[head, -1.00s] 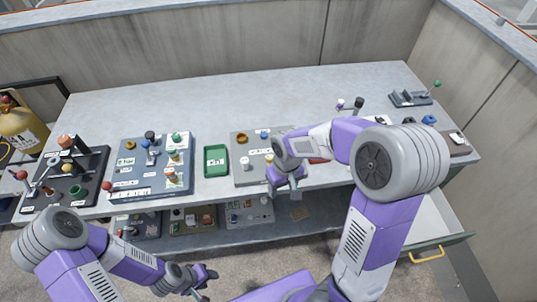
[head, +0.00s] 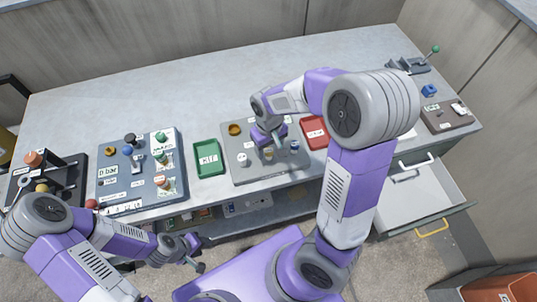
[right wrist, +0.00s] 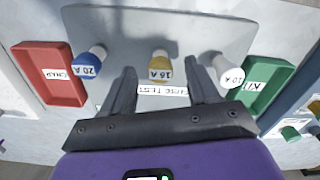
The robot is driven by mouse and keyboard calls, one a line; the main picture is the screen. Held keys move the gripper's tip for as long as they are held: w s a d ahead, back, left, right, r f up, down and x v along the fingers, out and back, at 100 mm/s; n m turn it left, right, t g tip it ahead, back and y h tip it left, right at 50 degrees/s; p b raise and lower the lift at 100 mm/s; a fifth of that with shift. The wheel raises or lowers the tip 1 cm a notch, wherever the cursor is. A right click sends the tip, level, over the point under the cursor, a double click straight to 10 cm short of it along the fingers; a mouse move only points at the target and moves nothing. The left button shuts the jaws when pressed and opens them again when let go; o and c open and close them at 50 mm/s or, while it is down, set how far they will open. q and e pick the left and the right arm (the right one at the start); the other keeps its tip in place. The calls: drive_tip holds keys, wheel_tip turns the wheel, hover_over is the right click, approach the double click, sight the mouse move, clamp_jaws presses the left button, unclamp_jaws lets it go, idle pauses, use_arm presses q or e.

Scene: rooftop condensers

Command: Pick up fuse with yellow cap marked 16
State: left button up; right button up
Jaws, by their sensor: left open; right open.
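The fuse with the yellow cap marked 16 A (right wrist: 159,67) stands on the grey fuse test board (right wrist: 225,25), between the other two fuses in the right wrist view. No contact with the fuse shows. My left gripper (head: 195,254) hangs low in front of the bench, away from the fuses.
A blue-capped 20 A fuse (right wrist: 90,64) and a white-capped 10 A fuse (right wrist: 225,72) flank the yellow one. A red tray (right wrist: 50,73) and a green tray (right wrist: 268,82) lie beside the board. An open drawer (head: 400,200) juts out at the right.

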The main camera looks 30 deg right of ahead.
wheel_tip(320, 180, down, 2)
drive_tip(key=shift+f, duration=0.1)
drive_tip(key=shift+w, duration=0.1)
clamp_jaws()
